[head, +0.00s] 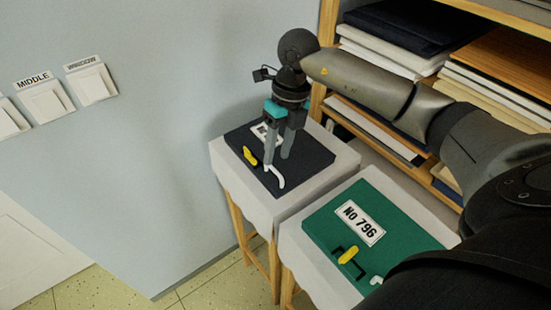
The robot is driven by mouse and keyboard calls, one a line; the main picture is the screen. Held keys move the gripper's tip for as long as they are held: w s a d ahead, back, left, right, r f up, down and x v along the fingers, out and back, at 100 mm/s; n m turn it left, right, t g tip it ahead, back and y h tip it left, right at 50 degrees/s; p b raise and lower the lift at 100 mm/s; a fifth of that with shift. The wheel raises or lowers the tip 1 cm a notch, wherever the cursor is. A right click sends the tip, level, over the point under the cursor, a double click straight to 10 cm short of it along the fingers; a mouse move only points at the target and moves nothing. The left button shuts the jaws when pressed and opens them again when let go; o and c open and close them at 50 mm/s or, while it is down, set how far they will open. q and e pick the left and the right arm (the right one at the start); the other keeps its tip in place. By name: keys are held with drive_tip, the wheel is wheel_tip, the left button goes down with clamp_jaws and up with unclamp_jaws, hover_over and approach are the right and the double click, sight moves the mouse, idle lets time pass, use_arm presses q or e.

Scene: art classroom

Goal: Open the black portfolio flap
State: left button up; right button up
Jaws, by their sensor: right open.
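The black portfolio (309,158) lies flat on a cloth-covered table by the wall, and its flap looks closed. It has a yellow latch (250,155) near its left edge and a white hooked tab (278,180) near its front edge. Its white label is partly hidden behind my gripper. My right gripper (277,160) points down over the portfolio with its fingers apart. One finger ends right by the white tab; I cannot tell whether they touch. Nothing shows between the fingers. My left gripper is not in view.
A green portfolio (391,235) labelled NO 796 lies on a nearer table at the right, partly hidden by my arm. A wooden shelf (325,45) with stacked folders stands behind. Wall switches (92,86) are at the left. Floor is clear at lower left.

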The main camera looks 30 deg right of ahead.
drive_tip(key=shift+a+f, duration=0.15)
drive_tip(key=shift+f, duration=0.6)
drive_tip(key=shift+a+f, duration=0.15)
drive_tip(key=shift+f, duration=0.55)
clamp_jaws()
idle(0.4)
